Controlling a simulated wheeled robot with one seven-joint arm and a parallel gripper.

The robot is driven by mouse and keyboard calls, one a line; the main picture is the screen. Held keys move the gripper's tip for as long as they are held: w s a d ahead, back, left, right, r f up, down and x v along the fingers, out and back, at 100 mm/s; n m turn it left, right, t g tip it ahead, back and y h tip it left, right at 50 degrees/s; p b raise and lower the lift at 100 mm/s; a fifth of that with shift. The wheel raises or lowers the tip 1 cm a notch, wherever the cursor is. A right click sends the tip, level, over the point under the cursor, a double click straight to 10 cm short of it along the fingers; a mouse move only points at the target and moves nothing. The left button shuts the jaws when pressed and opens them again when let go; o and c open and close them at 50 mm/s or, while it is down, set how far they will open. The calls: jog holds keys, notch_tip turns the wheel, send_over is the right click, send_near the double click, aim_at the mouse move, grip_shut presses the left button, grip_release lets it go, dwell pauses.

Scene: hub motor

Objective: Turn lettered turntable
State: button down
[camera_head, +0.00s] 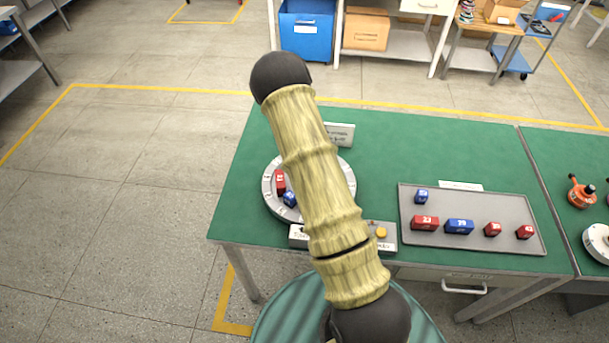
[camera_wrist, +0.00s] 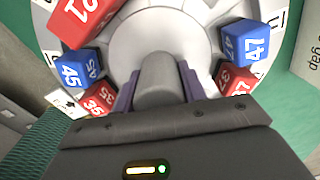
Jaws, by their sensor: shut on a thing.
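The round grey lettered turntable (camera_head: 268,192) lies on the green table, and my arm hides its middle in the head view. The wrist view shows its pale disc (camera_wrist: 118,45) with a raised grey centre knob (camera_wrist: 160,80). My gripper (camera_wrist: 158,88) has its purple fingers on either side of the knob and is shut on it. Numbered blocks sit around the disc: red 21 (camera_wrist: 85,18), blue 45 (camera_wrist: 78,70), a red one marked 35 or 36 (camera_wrist: 98,98), blue 47 (camera_wrist: 245,42) and red 37 (camera_wrist: 235,78). Most rim letters are cut off or covered.
A grey tray (camera_head: 480,205) with several red and blue blocks lies to the right. A panel with a yellow button (camera_head: 382,232) is at the table's front edge. A white sign (camera_head: 342,134) stands behind the turntable. The table's (camera_head: 385,150) back middle is clear.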

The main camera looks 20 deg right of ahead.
jog(key=shift+w+r, duration=0.15)
jog(key=c, duration=0.8)
grip_release()
notch_tip(320, 180, up, 17)
jog(key=shift+r+b, duration=0.1)
jog(key=shift+b, duration=0.85)
